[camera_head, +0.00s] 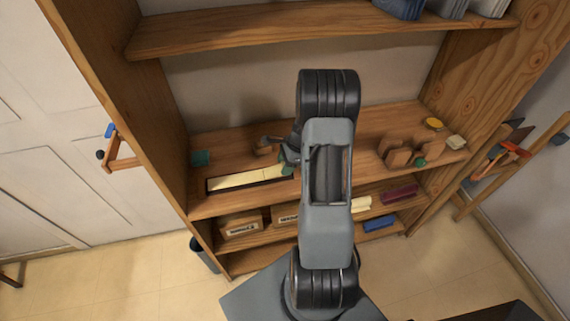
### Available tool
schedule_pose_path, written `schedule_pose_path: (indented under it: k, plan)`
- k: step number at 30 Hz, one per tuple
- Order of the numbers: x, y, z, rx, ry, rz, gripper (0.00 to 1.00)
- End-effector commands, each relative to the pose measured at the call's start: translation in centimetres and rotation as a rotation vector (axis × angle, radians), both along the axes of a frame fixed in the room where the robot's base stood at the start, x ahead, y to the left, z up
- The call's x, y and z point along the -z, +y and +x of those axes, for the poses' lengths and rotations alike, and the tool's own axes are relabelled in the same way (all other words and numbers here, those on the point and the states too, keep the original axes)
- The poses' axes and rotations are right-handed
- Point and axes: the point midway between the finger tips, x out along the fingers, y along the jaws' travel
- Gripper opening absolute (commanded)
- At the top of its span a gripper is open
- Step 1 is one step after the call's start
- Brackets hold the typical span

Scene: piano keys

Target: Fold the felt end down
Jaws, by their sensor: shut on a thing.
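A long piano key with a cream top (238,181) lies on a dark base on the middle shelf, left of my arm. A green piece, which looks like the felt end (286,169), shows at the key's right end. My gripper (284,160) is at this end, shut on the green felt. My arm hides much of the gripper and the area to its right, so the exact grip and the felt's fold cannot be seen.
An upper shelf (240,32) is above. Labelled boxes (240,226) and coloured blocks (398,194) sit below.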

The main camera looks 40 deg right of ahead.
Motion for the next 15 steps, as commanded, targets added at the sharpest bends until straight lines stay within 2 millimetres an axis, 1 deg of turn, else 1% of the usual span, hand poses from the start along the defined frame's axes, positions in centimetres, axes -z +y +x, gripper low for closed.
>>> schedule_pose_path:
  k: [4,6,8,15]
  plan:
    - [-1.2,0.4,0.2,-0.001,-0.002,0.000,0.11]
    - [-2.2,1.0,0.5,-0.003,-0.004,0.000,0.11]
    - [-2.7,1.5,0.7,-0.003,-0.003,0.001,0.10]
    - [-2.7,1.9,0.8,-0.003,-0.002,0.005,0.11]
